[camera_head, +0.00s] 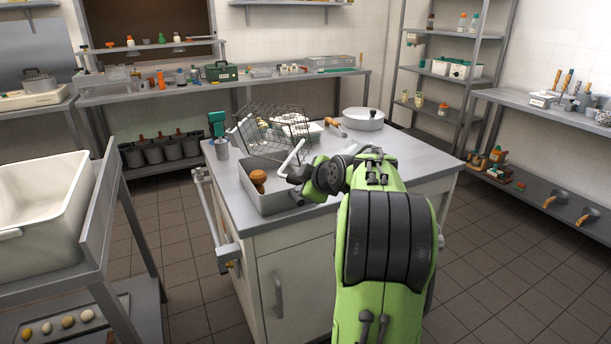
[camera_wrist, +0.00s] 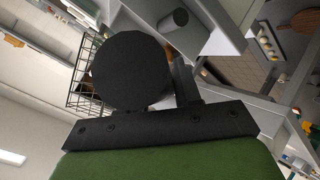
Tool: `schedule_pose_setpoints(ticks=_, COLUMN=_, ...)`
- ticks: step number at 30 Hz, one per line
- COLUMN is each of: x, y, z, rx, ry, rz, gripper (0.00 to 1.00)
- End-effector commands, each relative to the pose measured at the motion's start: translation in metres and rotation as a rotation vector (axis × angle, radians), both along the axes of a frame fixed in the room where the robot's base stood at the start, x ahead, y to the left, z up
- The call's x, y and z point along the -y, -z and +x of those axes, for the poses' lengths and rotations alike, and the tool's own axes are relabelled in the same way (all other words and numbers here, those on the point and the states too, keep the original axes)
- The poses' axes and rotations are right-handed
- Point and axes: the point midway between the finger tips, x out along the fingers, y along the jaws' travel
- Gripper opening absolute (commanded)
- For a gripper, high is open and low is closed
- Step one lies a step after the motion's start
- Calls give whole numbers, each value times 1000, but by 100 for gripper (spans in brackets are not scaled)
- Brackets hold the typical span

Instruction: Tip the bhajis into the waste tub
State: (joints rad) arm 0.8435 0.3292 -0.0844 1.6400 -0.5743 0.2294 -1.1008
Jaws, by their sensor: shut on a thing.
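A wire basket (camera_head: 275,128) is tilted above the island counter, and part of its mesh shows in the wrist view (camera_wrist: 84,78). A pale bent handle (camera_head: 293,157) runs from the basket down to my gripper (camera_head: 298,180). My gripper is shut on this handle; the fingertips are small and partly hidden. A grey open tub (camera_head: 262,205) stands at the counter's front left corner, just left of my gripper. Brown round bhajis (camera_head: 258,179) show in the tub. Whether any bhajis are still in the basket cannot be told.
A large pale sink-like basin (camera_head: 45,215) is at far left. The counter's right side is clear.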

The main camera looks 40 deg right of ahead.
Motion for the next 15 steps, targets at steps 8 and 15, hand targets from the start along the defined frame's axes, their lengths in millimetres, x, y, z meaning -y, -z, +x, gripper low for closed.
schedule_pose_setpoints(ticks=8, x=-2, y=-25, z=0, rx=-32, ry=0, rz=109, gripper=0)
schedule_pose_setpoints(ticks=15, x=-4, y=-39, z=-1, rx=-62, ry=0, rz=201, gripper=0)
